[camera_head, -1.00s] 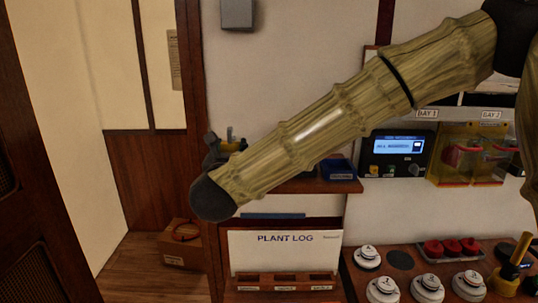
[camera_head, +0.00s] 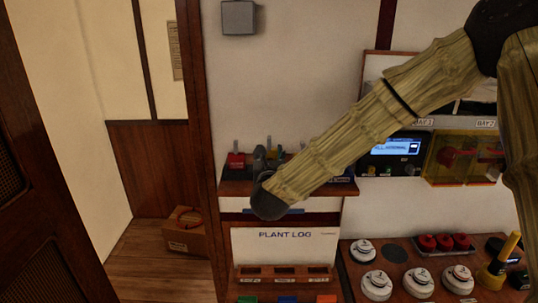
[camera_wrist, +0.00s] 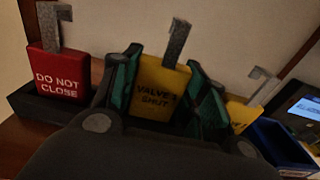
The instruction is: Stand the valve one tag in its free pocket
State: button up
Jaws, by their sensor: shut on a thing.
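In the wrist view the yellow tag reading VALVE 1 SHUT (camera_wrist: 162,88) stands upright, its metal hook up. My gripper (camera_wrist: 160,95) is shut on it, with a green-padded finger at each side. The tag's lower edge is hidden by my gripper, so I cannot tell whether it rests in a pocket. A red DO NOT CLOSE tag (camera_wrist: 60,75) stands in a black holder at left. Another yellow tag (camera_wrist: 240,115) is partly hidden at right. In the head view my gripper (camera_head: 264,158) is at the wall shelf, right of the red tag (camera_head: 236,160).
A blue bin (camera_wrist: 280,145) stands right of the tags. Below the shelf (camera_head: 235,188) is a PLANT LOG board (camera_head: 285,247) with a slotted wooden strip (camera_head: 268,281). White round knobs (camera_head: 376,284) and red caps (camera_head: 444,242) are on the panel at right.

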jog(key=shift+w+f, duration=0.1)
jog(key=shift+f, duration=0.45)
jog(key=shift+f, duration=0.3)
jog(key=o, duration=0.8)
jog(key=shift+c, duration=0.2)
jog(key=shift+o, duration=1.3)
jog(key=shift+f, duration=0.1)
